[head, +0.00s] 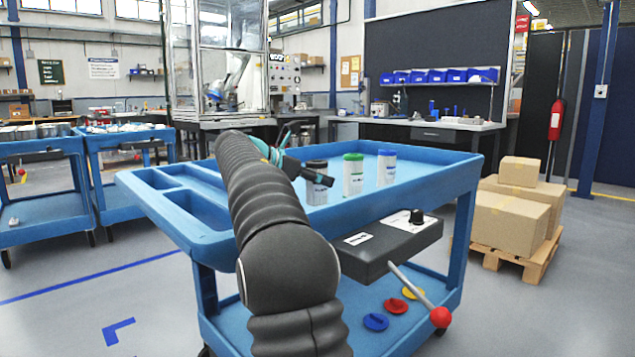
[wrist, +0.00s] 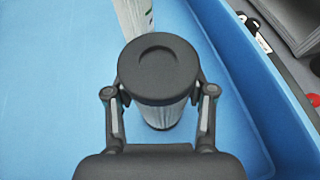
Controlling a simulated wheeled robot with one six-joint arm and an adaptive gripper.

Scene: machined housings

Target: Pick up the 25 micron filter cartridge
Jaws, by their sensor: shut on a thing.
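A white cartridge with a black cap (head: 317,194) stands on the blue cart's top. In the wrist view the black cap (wrist: 158,68) sits between the fingers of my gripper (wrist: 160,98), which is shut on this cartridge from both sides. In the head view my gripper (head: 308,173) partly covers it. A green-capped cartridge (head: 353,176) and a blue-capped cartridge (head: 387,168) stand upright to its right. Part of a white cartridge (wrist: 132,14) shows just beyond the cap in the wrist view. The micron figures on the labels are too small to read.
The blue cart (head: 440,170) has raised rims and empty compartments at left. A dark control box (head: 390,248) with a knob and a red-ended lever (head: 440,316) is at its near side. Cardboard boxes (head: 510,220) on a pallet stand at right.

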